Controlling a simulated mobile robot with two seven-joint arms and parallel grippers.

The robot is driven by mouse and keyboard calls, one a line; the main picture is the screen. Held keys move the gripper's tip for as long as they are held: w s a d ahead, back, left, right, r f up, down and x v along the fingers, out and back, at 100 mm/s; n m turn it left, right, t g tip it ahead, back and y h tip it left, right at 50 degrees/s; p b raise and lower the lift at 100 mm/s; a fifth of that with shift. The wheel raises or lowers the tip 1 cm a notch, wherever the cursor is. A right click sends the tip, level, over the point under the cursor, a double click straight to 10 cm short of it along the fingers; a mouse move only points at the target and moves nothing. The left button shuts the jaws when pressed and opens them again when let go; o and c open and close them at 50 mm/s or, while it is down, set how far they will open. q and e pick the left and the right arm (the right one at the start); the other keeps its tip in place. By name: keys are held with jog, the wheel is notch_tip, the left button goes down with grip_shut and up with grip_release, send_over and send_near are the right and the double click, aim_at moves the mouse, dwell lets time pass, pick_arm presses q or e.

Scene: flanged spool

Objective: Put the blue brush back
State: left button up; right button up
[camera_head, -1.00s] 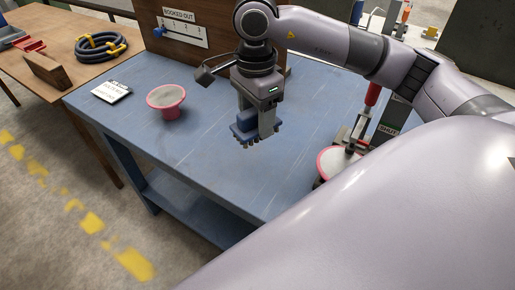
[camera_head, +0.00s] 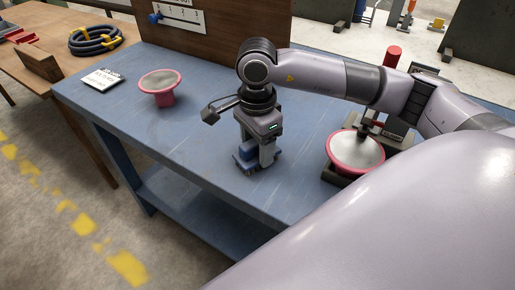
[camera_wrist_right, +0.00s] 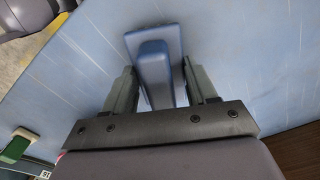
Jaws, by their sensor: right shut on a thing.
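The blue brush (camera_head: 247,153) is in my right gripper (camera_head: 257,160), above the blue bench near its front edge. The wrist view shows the brush's blue block and raised grip (camera_wrist_right: 154,68) between the two fingers of the right gripper (camera_wrist_right: 160,88). Its underside is low, and I cannot tell whether it touches the bench. The bench top (camera_head: 205,120) around it is bare. A pink flanged spool (camera_head: 161,84) with a grey top stands at the bench's left. Another pink-rimmed spool (camera_head: 355,152) sits on a dark fixture to the right. My left gripper is out of view.
A white card (camera_head: 101,79) lies at the bench's left corner. A red-topped handle (camera_head: 392,56) rises behind the right spool. A coiled blue hose (camera_head: 95,40) lies on the wooden table at left.

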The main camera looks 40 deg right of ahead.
jog(key=shift+r, duration=0.1)
jog(key=o, duration=1)
jog(key=shift+r, duration=0.35)
notch_tip(320, 180, up, 11)
jog(key=p, duration=0.7)
jog(key=shift+r, duration=0.2)
